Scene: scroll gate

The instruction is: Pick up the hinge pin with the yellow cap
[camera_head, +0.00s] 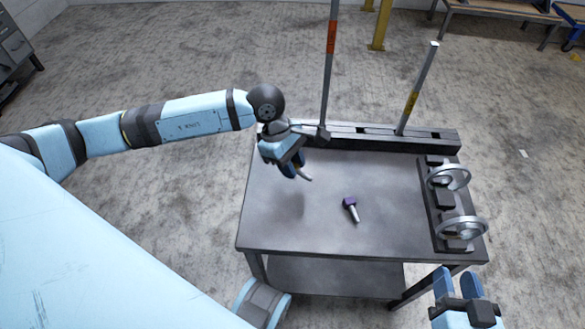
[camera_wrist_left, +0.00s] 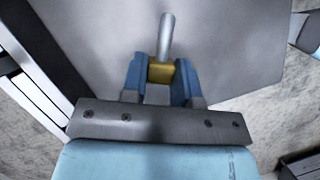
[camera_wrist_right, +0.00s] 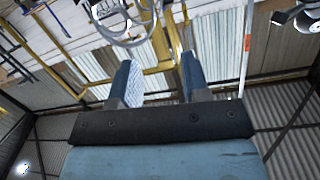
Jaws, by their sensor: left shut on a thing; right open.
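In the left wrist view, my left gripper (camera_wrist_left: 160,72) is shut on the yellow cap (camera_wrist_left: 160,71) of a hinge pin, whose grey shaft (camera_wrist_left: 166,38) points away from the jaws. In the head view, my left gripper (camera_head: 293,166) is above the left part of the table, with the pin's shaft (camera_head: 304,173) sticking out; its cap is hidden there. A second pin with a purple cap (camera_head: 350,203) lies on the table to the right. My right gripper (camera_head: 459,284) is open and empty, off the table's front right corner; its fingers also show in the right wrist view (camera_wrist_right: 160,80).
The grey table (camera_head: 285,228) has a dark slotted rail (camera_head: 370,140) along its back, with two upright posts (camera_head: 328,70) (camera_head: 418,90). The middle of the tabletop is mostly clear.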

